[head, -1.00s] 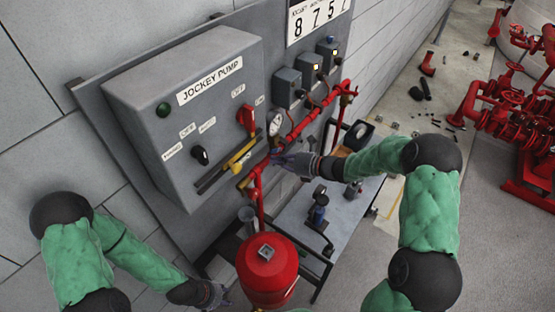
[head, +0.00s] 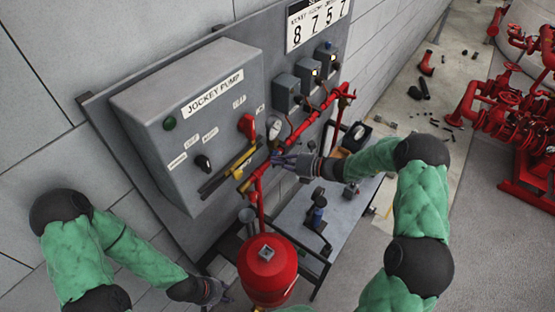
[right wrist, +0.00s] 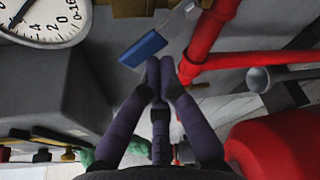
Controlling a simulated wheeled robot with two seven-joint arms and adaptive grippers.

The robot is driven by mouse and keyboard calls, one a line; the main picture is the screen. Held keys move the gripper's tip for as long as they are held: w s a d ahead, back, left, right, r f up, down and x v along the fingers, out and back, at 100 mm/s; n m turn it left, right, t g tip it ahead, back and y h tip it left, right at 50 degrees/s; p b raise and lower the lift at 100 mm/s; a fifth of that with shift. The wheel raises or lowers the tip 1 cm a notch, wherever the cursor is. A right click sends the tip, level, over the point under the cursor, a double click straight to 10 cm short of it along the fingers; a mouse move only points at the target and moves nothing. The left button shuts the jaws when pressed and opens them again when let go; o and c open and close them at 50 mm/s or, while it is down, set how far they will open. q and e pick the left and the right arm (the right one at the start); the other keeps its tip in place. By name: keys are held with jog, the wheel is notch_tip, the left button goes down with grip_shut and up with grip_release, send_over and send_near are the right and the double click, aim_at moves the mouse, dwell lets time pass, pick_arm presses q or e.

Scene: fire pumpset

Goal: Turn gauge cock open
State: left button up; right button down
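The round white pressure gauge (head: 274,127) is on the red pipework right of the jockey pump box. In the right wrist view its dial (right wrist: 40,15) is at the upper left, partly cut off. A blue lever (right wrist: 143,48), apparently the gauge cock handle, is just beyond my right fingertips. My right gripper (head: 277,160) is by the pipe below the gauge. In the right wrist view its fingertips (right wrist: 160,72) are together, close to the lever; I cannot tell whether they touch it. My left gripper (head: 226,291) is low at the left of the red tank, fingers spread and empty.
The jockey pump box (head: 190,120) fills the panel's left. Red pipe (right wrist: 205,45) runs right of my right fingers. The red tank (head: 266,270) stands below. A grey table (head: 300,225) holds small tools. Red pumps (head: 500,100) stand far right.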

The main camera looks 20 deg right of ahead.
jog(key=r+m+p, duration=0.1)
jog(key=d+m+y+p, duration=0.1)
jog(key=m, duration=0.1)
jog(key=shift+w+r+p, duration=0.3)
jog(key=shift+w+r, duration=0.05)
jog(key=shift+w+d+r+m+y+p, duration=0.15)
jog(key=shift+m+y+p, duration=0.1)
jog(key=shift+m, duration=0.35)
jog(key=shift+w+d+r+m+y+p, duration=0.15)
jog(key=shift+m+y+p, duration=0.1)
jog(key=shift+m, duration=0.35)
jog(key=shift+w+d+r, duration=0.1)
jog(key=shift+d, duration=0.1)
